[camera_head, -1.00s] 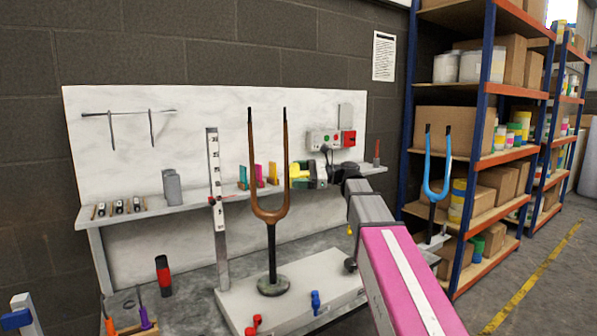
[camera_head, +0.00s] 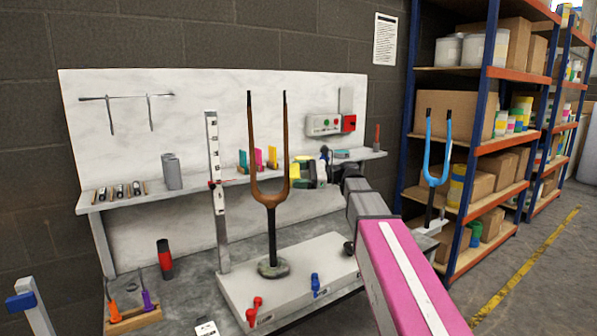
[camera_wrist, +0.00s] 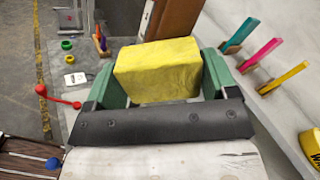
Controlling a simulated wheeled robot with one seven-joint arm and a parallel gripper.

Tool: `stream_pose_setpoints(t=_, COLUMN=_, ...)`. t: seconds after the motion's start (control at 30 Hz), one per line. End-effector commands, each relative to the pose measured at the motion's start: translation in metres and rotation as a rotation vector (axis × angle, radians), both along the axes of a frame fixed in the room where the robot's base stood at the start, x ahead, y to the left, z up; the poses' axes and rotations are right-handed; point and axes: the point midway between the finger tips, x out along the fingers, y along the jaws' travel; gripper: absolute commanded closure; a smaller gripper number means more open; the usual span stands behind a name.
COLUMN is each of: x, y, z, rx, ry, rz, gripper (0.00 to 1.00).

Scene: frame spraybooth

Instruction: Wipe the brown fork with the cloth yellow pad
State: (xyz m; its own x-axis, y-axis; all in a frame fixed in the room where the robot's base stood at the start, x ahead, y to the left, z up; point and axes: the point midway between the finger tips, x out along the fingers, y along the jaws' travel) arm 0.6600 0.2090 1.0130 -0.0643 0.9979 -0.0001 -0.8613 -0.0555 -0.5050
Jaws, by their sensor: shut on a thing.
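The brown fork (camera_head: 270,195) stands upright on a dark stem and round foot on a pale block, its two prongs pointing up. My gripper (camera_head: 300,173) is just right of its right prong in the head view. In the wrist view, my gripper's green fingers (camera_wrist: 160,88) are shut on the yellow cloth pad (camera_wrist: 157,68), one at each side. Part of the brown fork (camera_wrist: 172,18) shows right beyond the pad. The pad hides the rest there, so I cannot tell whether they touch.
A blue fork (camera_head: 437,160) stands at the right, beyond my arm. A height scale (camera_head: 217,195) stands left of the brown fork. Coloured cards (camera_head: 258,158) sit on the shelf behind. Red (camera_head: 253,310) and blue (camera_head: 315,283) knobs are on the block's front.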

Motion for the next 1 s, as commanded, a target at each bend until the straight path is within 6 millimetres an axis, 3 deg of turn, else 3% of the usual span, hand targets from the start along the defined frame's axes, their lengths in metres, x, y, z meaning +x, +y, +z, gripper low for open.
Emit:
stream_pose_setpoints(t=0.37, x=0.000, y=-0.004, z=0.000, rx=0.000, ry=0.000, rz=0.000, gripper=0.40)
stream_pose_setpoints(t=1.0, x=0.004, y=-0.056, z=0.000, rx=0.001, ry=0.000, rz=-0.001, gripper=0.40)
